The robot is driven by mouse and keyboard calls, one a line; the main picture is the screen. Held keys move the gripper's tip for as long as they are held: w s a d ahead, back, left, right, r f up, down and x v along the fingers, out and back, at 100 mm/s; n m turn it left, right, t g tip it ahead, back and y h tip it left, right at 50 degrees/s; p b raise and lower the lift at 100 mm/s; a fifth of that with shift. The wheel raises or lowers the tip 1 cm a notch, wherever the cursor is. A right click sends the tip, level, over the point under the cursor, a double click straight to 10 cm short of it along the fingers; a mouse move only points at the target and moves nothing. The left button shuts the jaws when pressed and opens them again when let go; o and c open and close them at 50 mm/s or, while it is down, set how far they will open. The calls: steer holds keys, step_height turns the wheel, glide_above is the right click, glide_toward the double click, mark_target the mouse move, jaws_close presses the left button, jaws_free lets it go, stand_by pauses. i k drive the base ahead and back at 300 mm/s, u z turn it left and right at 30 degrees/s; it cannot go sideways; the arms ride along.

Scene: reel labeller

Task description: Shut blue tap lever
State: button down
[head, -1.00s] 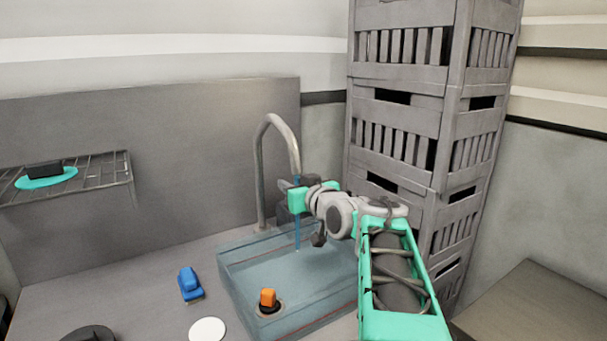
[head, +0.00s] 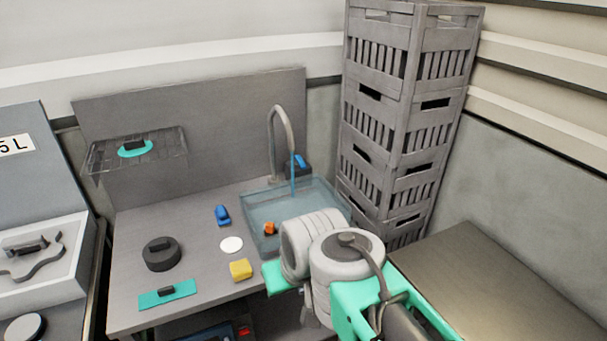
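The blue tap lever (head: 299,161) sits on a dark base behind the sink, right of the curved grey tap (head: 273,140). A thin blue stream of water (head: 293,178) runs from the spout into the sink basin (head: 265,205). My gripper (head: 281,279) is in front of the basin, low and well apart from the lever. Only a teal part of it shows; my wrist hides its fingers, so I cannot tell whether it is open or shut.
An orange-topped plug (head: 270,228) is in the basin. On the counter are a blue object (head: 222,215), a white disc (head: 231,245), a yellow block (head: 241,270) and a dark round weight (head: 162,254). Grey crates (head: 400,130) stand stacked at the right.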

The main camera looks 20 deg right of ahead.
mark_target(298, 161)
steer(key=z, duration=0.8)
steer(key=i, duration=1.25)
steer(key=u, duration=0.85)
